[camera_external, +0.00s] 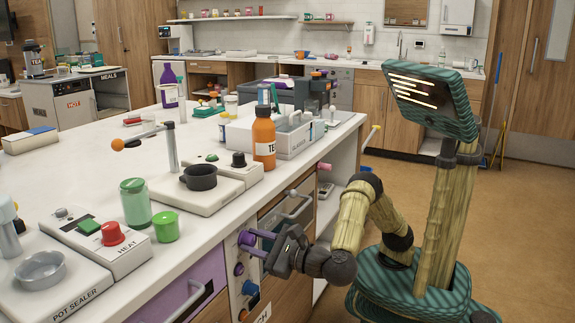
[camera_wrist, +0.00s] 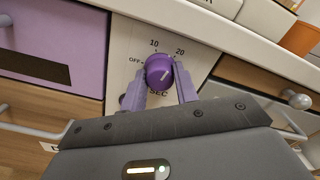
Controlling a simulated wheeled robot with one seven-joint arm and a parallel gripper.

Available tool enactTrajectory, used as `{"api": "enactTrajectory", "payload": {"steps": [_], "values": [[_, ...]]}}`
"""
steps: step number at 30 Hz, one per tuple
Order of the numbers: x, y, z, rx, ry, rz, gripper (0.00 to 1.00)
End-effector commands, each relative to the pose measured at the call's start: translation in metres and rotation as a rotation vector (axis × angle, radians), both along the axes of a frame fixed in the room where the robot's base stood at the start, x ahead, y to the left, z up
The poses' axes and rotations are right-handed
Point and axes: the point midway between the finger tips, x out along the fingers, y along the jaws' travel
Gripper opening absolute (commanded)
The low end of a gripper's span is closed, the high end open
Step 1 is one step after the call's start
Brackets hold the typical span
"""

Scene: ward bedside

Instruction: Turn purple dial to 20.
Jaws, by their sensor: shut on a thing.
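The purple dial (camera_wrist: 159,72) sits on a pale panel on the counter's front, with the marks OFF, 10 and 20 around it and SEC below. Its white pointer line points up and to the right, toward the 20 side; I cannot tell whether it is exactly on the mark. My gripper (camera_wrist: 160,84) has its two purple fingers shut on the dial, one on each side. In the external view my gripper (camera_external: 254,244) reaches the panel from the right, and its fingers partly hide the dial.
A purple drawer front (camera_wrist: 60,35) lies left of the panel. Below the dial a blue knob (camera_external: 250,287) sits on the same panel. The white countertop (camera_external: 95,180) above holds an orange bottle (camera_external: 264,137), a heater and other items. The floor to the right is clear.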

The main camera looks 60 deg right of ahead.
Motion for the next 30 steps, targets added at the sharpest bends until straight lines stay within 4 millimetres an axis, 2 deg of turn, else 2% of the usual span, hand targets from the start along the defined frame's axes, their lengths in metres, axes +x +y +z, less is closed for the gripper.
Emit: {"api": "enactTrajectory", "payload": {"steps": [1, 12, 29, 30], "values": [[-0.0007, 0.0001, -0.0096, 0.038, 0.004, 0.0, 0.07], [-0.001, 0.0002, -0.0048, 0.25, 0.005, 0.0, 0.07], [-0.0011, 0.0003, -0.002, 0.286, 0.005, 0.0, 0.07], [-0.0011, 0.0004, -0.0021, 0.286, 0.005, 0.0, 0.36]]}}
